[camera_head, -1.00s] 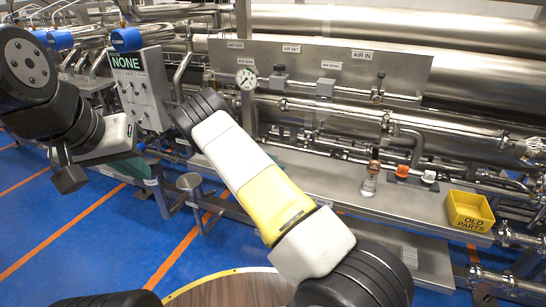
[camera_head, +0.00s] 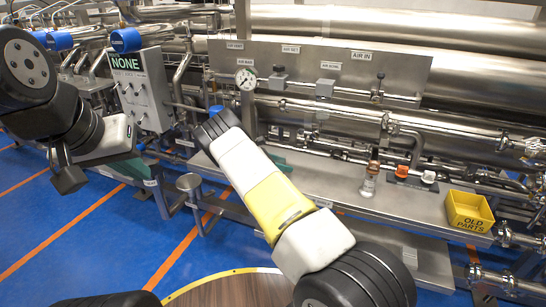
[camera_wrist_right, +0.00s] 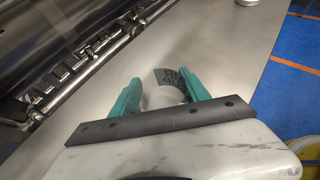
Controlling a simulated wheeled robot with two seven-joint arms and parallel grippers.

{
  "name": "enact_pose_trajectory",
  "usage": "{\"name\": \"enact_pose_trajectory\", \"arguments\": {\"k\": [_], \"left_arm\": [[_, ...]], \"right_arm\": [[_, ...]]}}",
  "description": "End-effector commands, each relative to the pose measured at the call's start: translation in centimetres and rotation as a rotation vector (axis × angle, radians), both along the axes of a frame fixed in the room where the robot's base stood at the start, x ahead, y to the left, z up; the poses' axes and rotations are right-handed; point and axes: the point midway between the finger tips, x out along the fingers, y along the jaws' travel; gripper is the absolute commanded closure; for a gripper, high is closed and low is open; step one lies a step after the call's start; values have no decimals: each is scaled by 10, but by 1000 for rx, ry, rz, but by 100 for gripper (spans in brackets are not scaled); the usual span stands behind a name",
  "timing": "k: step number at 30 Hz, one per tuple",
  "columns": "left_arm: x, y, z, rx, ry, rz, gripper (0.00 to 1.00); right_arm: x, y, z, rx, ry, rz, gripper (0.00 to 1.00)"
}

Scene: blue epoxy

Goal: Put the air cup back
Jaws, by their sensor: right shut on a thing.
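My right gripper (camera_wrist_right: 161,91) shows in the right wrist view with its two teal fingers around a pale cup-like piece with a dark lettered patch, which I take as the air cup (camera_wrist_right: 166,80). The cup is held over the grey metal surface, and its lower part is hidden by the gripper's dark bar. My left gripper (camera_head: 68,172) hangs at the left over the blue floor, away from the bench. Its jaw gap does not show clearly.
The steel bench (camera_head: 325,178) holds a clear bottle-like piece (camera_head: 369,181) and a yellow OLD PARTS bin (camera_head: 468,211). Behind are an air panel (camera_head: 400,70), a gauge (camera_head: 246,78) and pipes. A blue piece (camera_head: 216,110) shows beyond my right arm.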

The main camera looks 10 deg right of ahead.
Motion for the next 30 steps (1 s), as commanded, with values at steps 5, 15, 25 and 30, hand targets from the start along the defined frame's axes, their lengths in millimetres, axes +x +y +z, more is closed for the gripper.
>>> {"name": "enact_pose_trajectory", "arguments": {"k": [5, 15, 25, 30], "left_arm": [[0, 0, 0, 0, 0, 0, 100], [0, 0, 0, 0, 0, 0, 100], [0, 0, 0, 0, 0, 0, 100], [0, 0, 0, 0, 0, 0, 100]], "right_arm": [[0, 0, -3, 0, 0, 0, 30], [0, 0, -2, 0, 0, 0, 24], [-6, 38, 23, 2, -3, 3, 24], [-12, 70, 40, 1, -2, 3, 24]]}}
